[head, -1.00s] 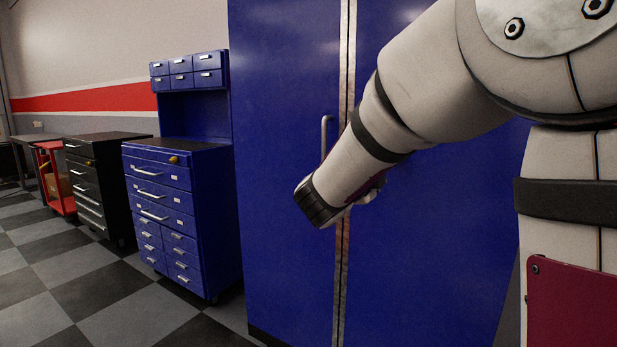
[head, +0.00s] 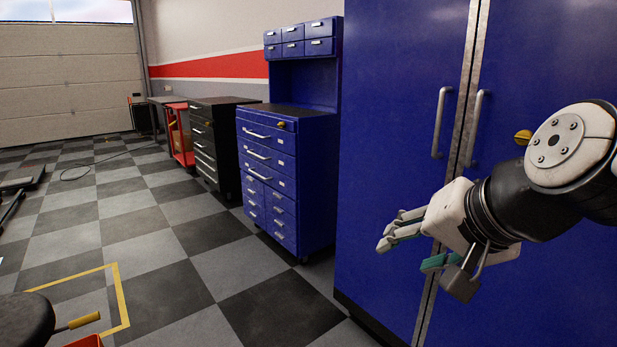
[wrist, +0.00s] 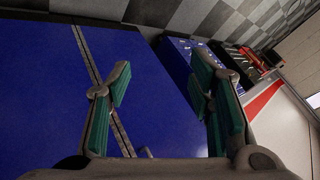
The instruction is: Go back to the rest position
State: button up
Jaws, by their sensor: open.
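My gripper (head: 412,250) is at the right of the head view, in front of the tall blue cabinet (head: 400,120). Its fingers point left and show teal pads. In the wrist view my gripper (wrist: 163,78) has its two fingers wide apart, with nothing held between them. Behind them in that view are the blue cabinet doors (wrist: 45,80) and the seam between them. Both cabinet doors look shut, with two upright handles (head: 441,122) by the seam. I cannot tell from the head view how far the gripper is from the doors.
A blue drawer cabinet (head: 290,180) stands left of the tall cabinet, then a black one (head: 217,150) and a red cart (head: 181,138). A dark round seat (head: 25,318) is at the lower left. The checkered floor (head: 150,222) between is largely clear.

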jog(key=s+d+f+n+g+h, duration=0.1)
jog(key=s+d+f+n+g, duration=0.15)
jog(key=s, duration=0.55)
jog(key=s+d+f+n+g+h, duration=0.1)
jog(key=s+f+g, duration=0.15)
jog(key=s, duration=0.55)
jog(key=s+d+f+n+g+h, duration=0.1)
jog(key=s+f+n+g, duration=0.15)
jog(key=s, duration=0.55)
notch_tip(320, 180, up, 28)
jog(key=t+p, duration=0.3)
jog(key=p, duration=2.3)
jog(key=shift+w+d+r+m, duration=0.15)
jog(key=shift+w+d+m, duration=0.05)
jog(key=shift+m, duration=0.1)
jog(key=shift+t, duration=0.25)
